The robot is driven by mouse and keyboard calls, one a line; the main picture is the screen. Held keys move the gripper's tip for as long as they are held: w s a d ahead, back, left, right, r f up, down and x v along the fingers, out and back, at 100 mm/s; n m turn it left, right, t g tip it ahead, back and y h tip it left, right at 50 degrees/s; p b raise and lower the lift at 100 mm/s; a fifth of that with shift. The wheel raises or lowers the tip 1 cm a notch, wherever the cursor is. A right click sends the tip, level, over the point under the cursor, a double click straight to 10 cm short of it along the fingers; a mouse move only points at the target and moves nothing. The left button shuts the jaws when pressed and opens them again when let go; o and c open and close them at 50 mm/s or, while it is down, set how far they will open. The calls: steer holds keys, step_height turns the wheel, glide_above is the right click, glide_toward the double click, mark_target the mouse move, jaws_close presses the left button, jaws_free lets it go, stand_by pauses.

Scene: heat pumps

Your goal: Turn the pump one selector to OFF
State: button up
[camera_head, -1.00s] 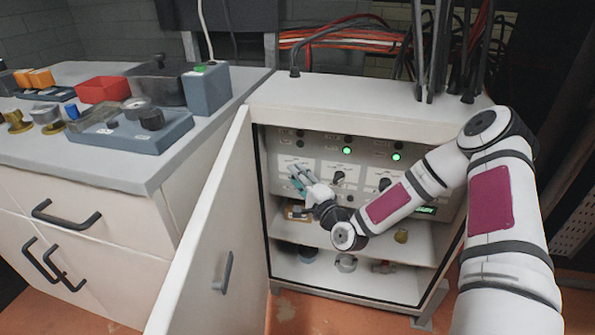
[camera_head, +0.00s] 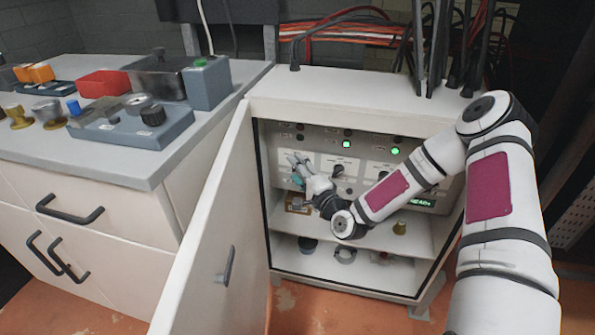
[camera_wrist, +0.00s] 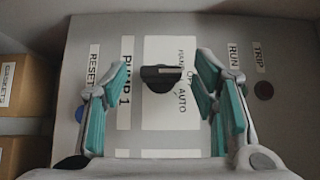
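The pump one selector (camera_wrist: 161,78) is a black knob on a white plate in the wrist view, beside the printed "PUMP 1". HAND, OFF and AUTO are printed at its right side. Its grip bar lies roughly left to right, about in line with OFF; I cannot tell which end is the pointer. My gripper (camera_wrist: 164,92) is open, with one teal-padded finger on each side of the knob, both apart from it.
Two other selectors (camera_head: 338,171) (camera_head: 379,178) sit to the right, below lit green lamps (camera_head: 346,144). A blue button (camera_wrist: 79,113) is near RESET. The open cabinet door (camera_head: 212,230) stands at the left. A shelf (camera_head: 402,238) with small parts lies below the panel.

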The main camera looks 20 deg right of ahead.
steer(key=shift+s, duration=0.1)
steer(key=v, duration=1.1)
steer(key=shift+s, duration=0.4)
steer(key=shift+d, duration=0.1)
